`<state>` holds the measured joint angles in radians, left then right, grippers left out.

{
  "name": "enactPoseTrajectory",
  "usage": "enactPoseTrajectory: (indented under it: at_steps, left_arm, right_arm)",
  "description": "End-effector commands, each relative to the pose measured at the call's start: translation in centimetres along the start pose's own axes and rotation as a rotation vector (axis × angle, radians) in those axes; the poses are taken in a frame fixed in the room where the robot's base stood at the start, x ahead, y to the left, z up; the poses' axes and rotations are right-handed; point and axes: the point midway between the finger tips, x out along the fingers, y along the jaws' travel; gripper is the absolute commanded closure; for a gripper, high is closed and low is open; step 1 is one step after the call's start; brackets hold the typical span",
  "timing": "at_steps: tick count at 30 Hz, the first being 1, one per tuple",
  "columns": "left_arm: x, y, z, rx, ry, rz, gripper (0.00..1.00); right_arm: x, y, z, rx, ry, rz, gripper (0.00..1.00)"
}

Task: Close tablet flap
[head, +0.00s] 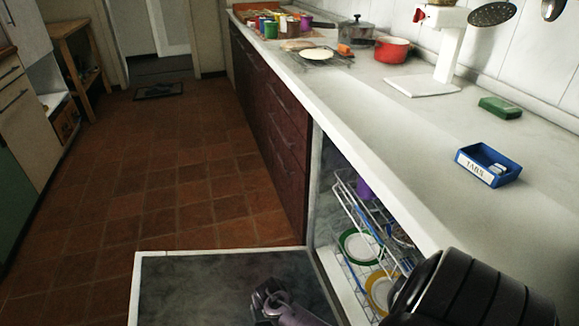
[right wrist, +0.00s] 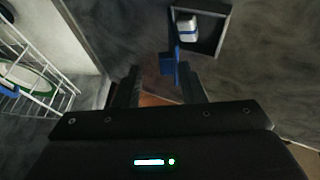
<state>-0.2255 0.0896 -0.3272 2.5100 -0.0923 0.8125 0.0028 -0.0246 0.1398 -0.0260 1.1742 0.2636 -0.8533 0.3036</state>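The tablet compartment (right wrist: 210,32) is a dark square recess in the dishwasher door's inner face, in the right wrist view. A white tablet (right wrist: 187,28) lies in it. The blue flap (right wrist: 168,63) stands open along the compartment's side. My right gripper (right wrist: 158,72) is open, its two dark fingers apart on either side of the flap's lower part, with the flap closer to the right-hand finger in the picture. I cannot tell whether they touch. In the head view, an arm end shows at the bottom over the lowered door (head: 200,275); its fingertips are unclear. My left gripper is not in view.
The dish rack (head: 372,235) with plates stands inside the dishwasher, right of the door; it shows at the left of the right wrist view (right wrist: 42,80). A blue TABS box (head: 487,165) sits on the counter (head: 400,115). The tiled floor (head: 180,185) is clear.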

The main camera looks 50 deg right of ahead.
Motion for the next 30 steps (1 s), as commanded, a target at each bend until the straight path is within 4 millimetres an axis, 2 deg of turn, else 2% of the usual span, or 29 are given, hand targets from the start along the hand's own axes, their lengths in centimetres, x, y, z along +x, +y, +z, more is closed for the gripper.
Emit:
enactPoseTrajectory:
  at_steps: [15,17,21,27,30]
  left_arm:
    - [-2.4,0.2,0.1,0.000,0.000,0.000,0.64]
    - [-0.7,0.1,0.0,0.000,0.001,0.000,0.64]
    - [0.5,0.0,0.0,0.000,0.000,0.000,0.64]
    - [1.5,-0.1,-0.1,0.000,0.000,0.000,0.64]
    - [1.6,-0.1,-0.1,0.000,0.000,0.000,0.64]
  right_arm:
    - [1.1,2.8,0.5,0.134,0.000,-0.311,0.64]
    - [-1.2,3.2,0.2,0.127,0.001,-0.309,0.64]
    - [-3.6,4.0,0.3,0.127,-0.001,-0.307,0.64]
    - [-5.9,4.7,0.4,0.125,-0.001,-0.307,0.64]
    - [-6.4,4.9,0.5,0.125,-0.002,-0.307,0.64]
